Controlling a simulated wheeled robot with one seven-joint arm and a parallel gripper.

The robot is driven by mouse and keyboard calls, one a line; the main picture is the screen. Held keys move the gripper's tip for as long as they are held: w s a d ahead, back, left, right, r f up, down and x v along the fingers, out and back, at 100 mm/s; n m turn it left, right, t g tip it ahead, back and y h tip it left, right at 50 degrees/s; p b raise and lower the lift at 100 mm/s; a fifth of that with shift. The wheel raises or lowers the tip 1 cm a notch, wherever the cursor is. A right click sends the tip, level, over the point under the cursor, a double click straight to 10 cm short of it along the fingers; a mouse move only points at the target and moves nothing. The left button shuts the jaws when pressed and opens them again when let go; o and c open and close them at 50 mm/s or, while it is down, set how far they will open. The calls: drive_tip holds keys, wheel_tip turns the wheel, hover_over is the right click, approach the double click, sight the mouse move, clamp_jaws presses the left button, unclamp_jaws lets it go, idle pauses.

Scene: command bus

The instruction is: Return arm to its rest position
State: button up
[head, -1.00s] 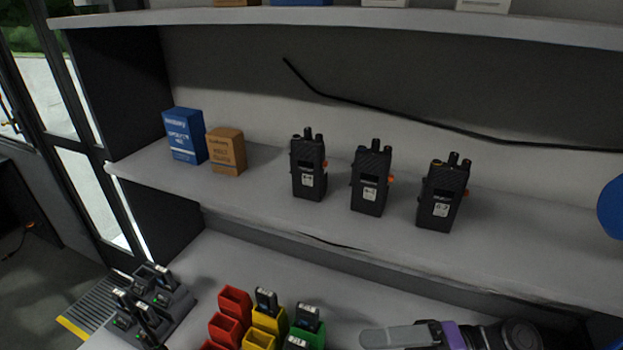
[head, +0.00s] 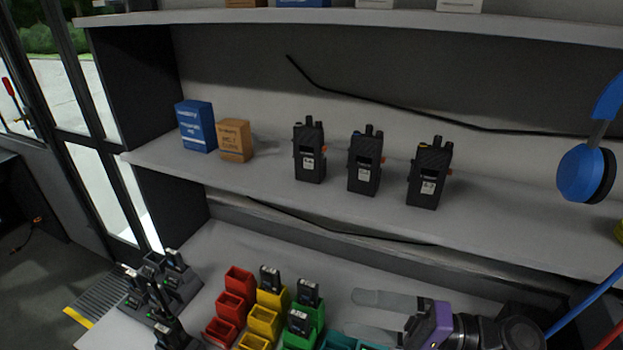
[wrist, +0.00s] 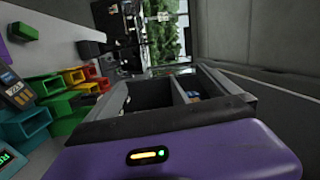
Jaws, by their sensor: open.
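My gripper (head: 350,314) is at the lower right of the head view. Its two grey fingers point left and are spread apart, with nothing between them. It is over the work surface, to the right of the colored bins. The purple wrist housing (head: 433,322) is behind the fingers. The same purple housing (wrist: 180,155) fills the bottom of the wrist view.
Red (head: 231,304), yellow and green bins holding small devices stand on the counter. A dark charger rack (head: 185,284) is at left. Three black radios (head: 364,163), a blue box (head: 196,127) and a tan box (head: 234,141) stand on the shelf. A blue headset (head: 583,172) hangs at right.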

drive_tip(key=w+d+f+m+t+h, duration=0.2)
drive_tip(key=d+f+t+h, duration=0.1)
drive_tip(key=f+t+h, duration=0.15)
drive_tip(key=w+d+f+m+t+h, duration=0.3)
drive_tip(key=f+h, duration=0.1)
drive_tip(key=f, duration=0.2)
drive_tip(key=s+d+f+t+h+b, duration=0.2)
drive_tip(key=s+d+f+t+h, duration=0.1)
drive_tip(key=s+d+f+h, duration=0.3)
drive_tip(key=s+r+n+h+b, duration=0.2)
drive_tip(key=s+r+n, duration=0.1)
drive_tip(key=s, duration=1.2)
drive_tip(key=s+r+n+h+b, duration=0.1)
drive_tip(key=s+r+n+b, duration=0.1)
drive_tip(key=s, duration=1.3)
drive_tip(key=shift+s+a+r+n+h, duration=0.15)
drive_tip(key=shift+a+r+n+h, duration=0.25)
drive_tip(key=shift+r+n, duration=0.15)
drive_tip(key=shift+t, duration=0.25)
drive_tip(key=shift+c, duration=0.4)
